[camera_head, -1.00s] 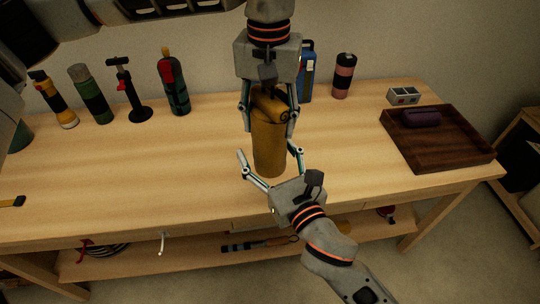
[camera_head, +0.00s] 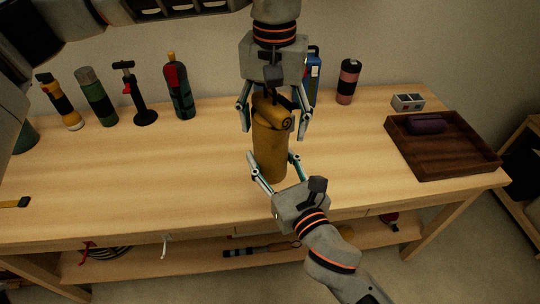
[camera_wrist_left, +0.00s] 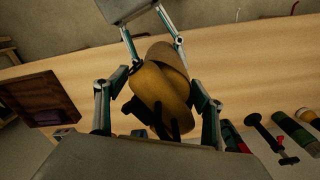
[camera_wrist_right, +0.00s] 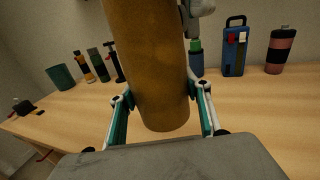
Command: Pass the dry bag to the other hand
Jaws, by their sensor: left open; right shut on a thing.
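The dry bag (camera_head: 268,150) is a mustard-yellow upright cylinder with a rolled top and a dark buckle strap, held above the table. My right gripper (camera_head: 273,161) comes from below and is shut on its lower part. My left gripper (camera_head: 274,132) comes from above and is open, with its fingers spread on both sides of the rolled top. In the left wrist view the bag (camera_wrist_left: 160,82) sits between the open fingers, with gaps beside it. In the right wrist view the bag (camera_wrist_right: 148,70) fills the space between the fingers.
The wooden table (camera_head: 190,165) has free room around the grippers. A flashlight (camera_head: 62,105), a green bottle (camera_head: 97,98) and several other items stand along its back. A dark wooden tray (camera_head: 440,160) with a purple case (camera_head: 427,123) is at the right.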

